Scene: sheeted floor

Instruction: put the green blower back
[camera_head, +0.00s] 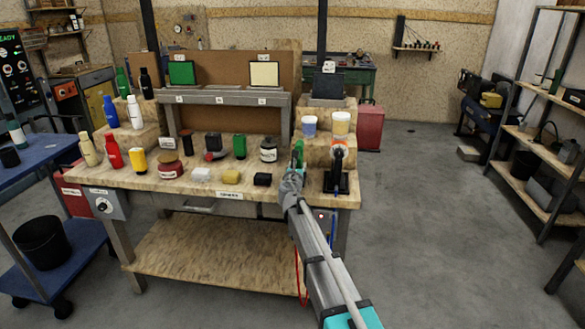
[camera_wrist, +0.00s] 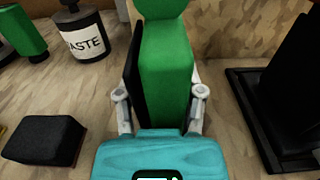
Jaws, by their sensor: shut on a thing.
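The green blower (camera_wrist: 167,65) is between the fingers of my gripper (camera_wrist: 160,105) in the wrist view, with its rounded top at the upper edge. A dark strip runs along its left side. In the head view, the green blower (camera_head: 299,148) shows as a small green piece just above my gripper (camera_head: 292,180), at the right part of the bench. My gripper is shut on it. Whether its base touches the bench top is hidden by the gripper.
A black stand (camera_head: 337,182) with an orange-and-white top is close on the right. A black block (camera_head: 263,179) and a waste bottle (camera_head: 268,150) are on the left. Another green object (camera_head: 239,146) stands further left. Wooden steps (camera_head: 317,150) rise behind.

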